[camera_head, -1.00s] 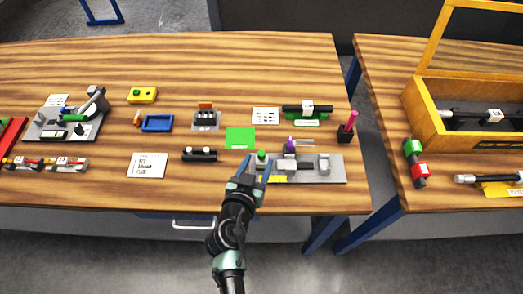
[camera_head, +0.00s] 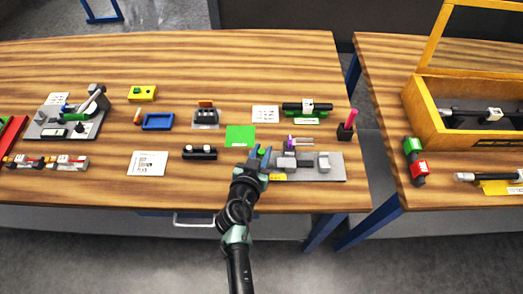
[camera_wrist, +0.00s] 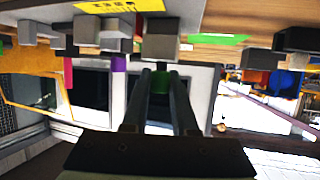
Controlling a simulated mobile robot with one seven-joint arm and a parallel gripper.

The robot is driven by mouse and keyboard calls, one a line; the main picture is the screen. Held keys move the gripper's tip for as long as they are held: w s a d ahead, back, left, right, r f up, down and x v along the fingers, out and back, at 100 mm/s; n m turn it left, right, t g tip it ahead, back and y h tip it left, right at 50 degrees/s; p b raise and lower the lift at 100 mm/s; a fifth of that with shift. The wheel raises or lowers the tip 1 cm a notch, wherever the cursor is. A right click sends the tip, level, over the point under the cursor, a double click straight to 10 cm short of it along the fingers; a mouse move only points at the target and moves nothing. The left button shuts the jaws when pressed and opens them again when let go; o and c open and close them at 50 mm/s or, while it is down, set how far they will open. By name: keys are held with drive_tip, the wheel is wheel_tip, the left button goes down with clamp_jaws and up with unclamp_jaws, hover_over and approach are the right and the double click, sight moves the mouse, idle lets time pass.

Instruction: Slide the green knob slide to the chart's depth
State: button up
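The grey fixture plate (camera_head: 334,172) lies near the front edge of the table, with grey blocks (camera_head: 322,162) and a purple part (camera_head: 291,141) on it. My gripper (camera_head: 260,154) is at the plate's left end. The green knob shows between its two fingertips in the wrist view (camera_wrist: 160,84), with a grey block (camera_wrist: 160,46) just beyond. The fingers stand apart on either side of the knob; I cannot tell whether they touch it. A printed white sheet (camera_head: 149,164) lies to the left, and another (camera_head: 265,115) lies behind. Their print is too small to read.
A green mat (camera_head: 240,136) lies just behind my gripper, and a black part with white collars (camera_head: 200,153) lies to its left. A pink-topped post (camera_head: 347,125) stands at the right edge. A gap separates this table from the right one, which carries a yellow box (camera_head: 425,120).

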clamp_jaws()
idle(0.9)
drive_tip(key=shift+d, duration=1.35)
drive_tip(key=o, duration=0.7)
unclamp_jaws()
drive_tip(key=shift+a, duration=0.1)
